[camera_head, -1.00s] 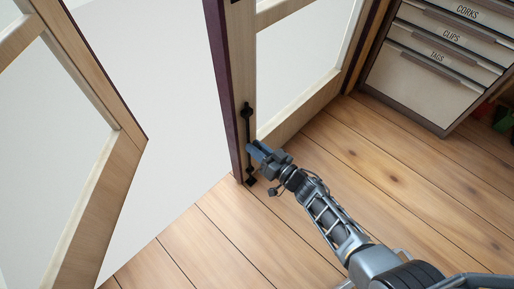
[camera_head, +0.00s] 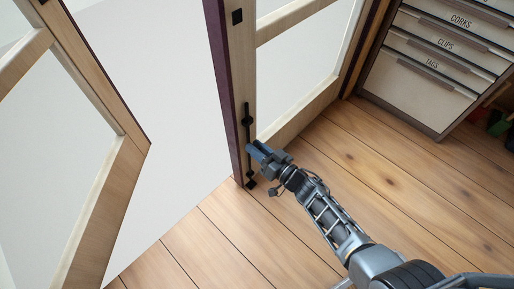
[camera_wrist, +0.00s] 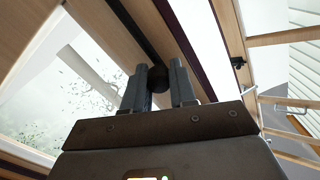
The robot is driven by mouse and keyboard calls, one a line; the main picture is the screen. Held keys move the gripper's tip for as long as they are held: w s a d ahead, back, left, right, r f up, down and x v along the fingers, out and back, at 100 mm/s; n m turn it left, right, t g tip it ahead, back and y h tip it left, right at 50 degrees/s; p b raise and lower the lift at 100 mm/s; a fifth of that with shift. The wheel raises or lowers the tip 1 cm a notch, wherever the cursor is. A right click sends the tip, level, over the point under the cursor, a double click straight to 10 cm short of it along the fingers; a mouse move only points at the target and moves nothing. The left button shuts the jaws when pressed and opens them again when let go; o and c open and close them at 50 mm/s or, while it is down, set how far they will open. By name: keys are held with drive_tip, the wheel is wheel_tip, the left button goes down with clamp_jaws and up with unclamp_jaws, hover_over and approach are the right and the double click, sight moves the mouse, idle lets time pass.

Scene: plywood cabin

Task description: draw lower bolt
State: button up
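The lower bolt (camera_head: 248,136) is a thin black upright rod low on the edge of the closed door leaf. It runs through a black upper guide (camera_head: 247,120), with a length of rod standing out above it. A black fitting (camera_head: 251,184) sits at the foot of the door edge. My gripper (camera_head: 253,150) is at the rod, between these two fittings. In the wrist view, the fingers of my gripper (camera_wrist: 160,75) stand on either side of a dark round knob (camera_wrist: 158,84) and appear to touch it. The knob is hidden in the head view.
Another door leaf (camera_head: 122,180) stands open at the left, with a pale opening between. A black square fitting (camera_head: 237,16) sits higher on the same door edge. A labelled drawer cabinet (camera_head: 425,85) stands at the right. The plank floor (camera_head: 370,160) between is clear.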

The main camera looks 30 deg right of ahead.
drive_tip(key=o, duration=0.4)
drive_tip(key=shift+r, duration=0.2)
drive_tip(key=shift+o, duration=0.2)
drive_tip(key=p+v, duration=0.2)
drive_tip(key=v, duration=0.5)
drive_tip(key=shift+s+d, duration=0.15)
drive_tip(key=shift+s, duration=0.2)
drive_tip(key=s+r+h, duration=0.2)
drive_tip(key=s+r, duration=0.1)
drive_tip(key=s, duration=0.6)
drive_tip(key=s+r+h, duration=0.2)
drive_tip(key=s+r, duration=0.2)
drive_tip(key=s, duration=0.4)
drive_tip(key=s+a+r+g+h, duration=0.1)
drive_tip(key=s+r, duration=1)
drive_tip(key=r, duration=0.2)
drive_tip(key=s+r+p, duration=0.2)
drive_tip(key=r+p, duration=1.1)
drive_tip(key=r, duration=0.5)
drive_tip(key=s+a+r+n+g+p, duration=0.1)
drive_tip(key=s+r+p, duration=0.2)
drive_tip(key=r+p, duration=1)
wheel_tip(320, 180, up, 6)
drive_tip(key=shift+a+f+h, duration=0.1)
drive_tip(key=shift+a+h, duration=0.2)
